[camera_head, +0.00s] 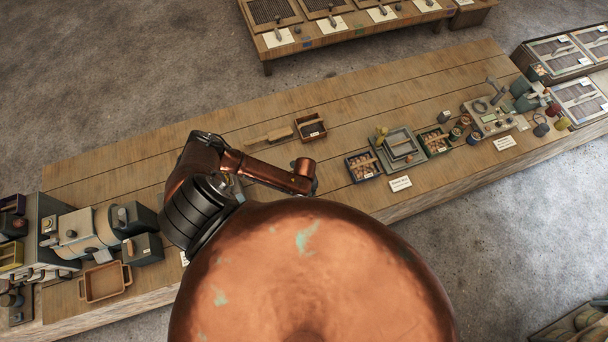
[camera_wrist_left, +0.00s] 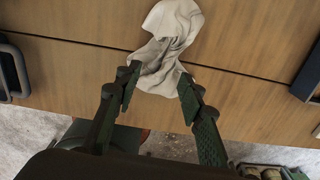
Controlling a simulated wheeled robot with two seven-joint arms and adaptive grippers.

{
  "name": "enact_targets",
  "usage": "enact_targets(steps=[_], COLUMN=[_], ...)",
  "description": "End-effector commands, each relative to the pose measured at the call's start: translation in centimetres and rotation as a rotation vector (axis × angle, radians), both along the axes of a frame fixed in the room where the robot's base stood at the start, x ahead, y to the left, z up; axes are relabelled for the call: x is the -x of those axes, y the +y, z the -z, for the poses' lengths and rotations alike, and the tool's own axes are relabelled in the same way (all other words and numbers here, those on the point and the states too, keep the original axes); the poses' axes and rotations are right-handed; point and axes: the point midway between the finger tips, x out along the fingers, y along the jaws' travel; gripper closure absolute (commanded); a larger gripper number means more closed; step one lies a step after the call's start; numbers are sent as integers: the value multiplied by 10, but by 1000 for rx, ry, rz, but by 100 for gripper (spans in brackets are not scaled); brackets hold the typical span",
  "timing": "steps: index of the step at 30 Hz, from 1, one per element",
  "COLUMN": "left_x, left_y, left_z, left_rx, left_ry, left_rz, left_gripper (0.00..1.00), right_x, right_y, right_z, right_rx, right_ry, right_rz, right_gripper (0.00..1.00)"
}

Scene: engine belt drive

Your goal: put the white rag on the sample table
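The white rag (camera_wrist_left: 172,38) lies crumpled on a plank wood surface (camera_wrist_left: 90,65) in the left wrist view. Its near end sits between the fingertips of my left gripper (camera_wrist_left: 158,86). The green fingers are spread apart, one on each side of the cloth. The right finger looks close to or touching it; firm contact cannot be told. The rag does not show in the head view, and neither gripper can be made out there. My copper body and a bent arm cover part of the long wooden bench (camera_head: 120,165).
Small bins (camera_head: 362,165) and trays stand along the bench's right part. A machine (camera_head: 85,235) and an empty brown tray (camera_head: 104,282) are at the left. Another table (camera_head: 345,28) with cards stands at the back. The bench's middle back is mostly clear.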

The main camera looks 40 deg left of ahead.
Motion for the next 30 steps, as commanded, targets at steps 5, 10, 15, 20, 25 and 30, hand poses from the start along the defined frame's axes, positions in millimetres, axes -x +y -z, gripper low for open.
enact_targets(steps=[5,10,15,20,25,30], left_x=[10,15,15,2,-12,-12], left_y=[-8,-12,-11,-2,10,9], left_z=[-33,-48,-49,-47,-39,-21], left_rx=[1,-2,-2,-3,-2,-1], left_ry=[-2,-1,-1,-3,2,-1], left_rz=[1,-1,-2,-2,-3,-1], left_gripper=[64,64,69,80,92,100], right_x=[0,0,1,0,0,0], right_y=[0,0,-4,-3,-2,-1], right_z=[-1,-1,-1,5,4,4], right_rx=[0,0,3,3,2,1], right_ry=[-1,0,1,1,1,1], right_rz=[0,0,-3,-2,-1,-1], right_gripper=[61,61,61,61,61,61])
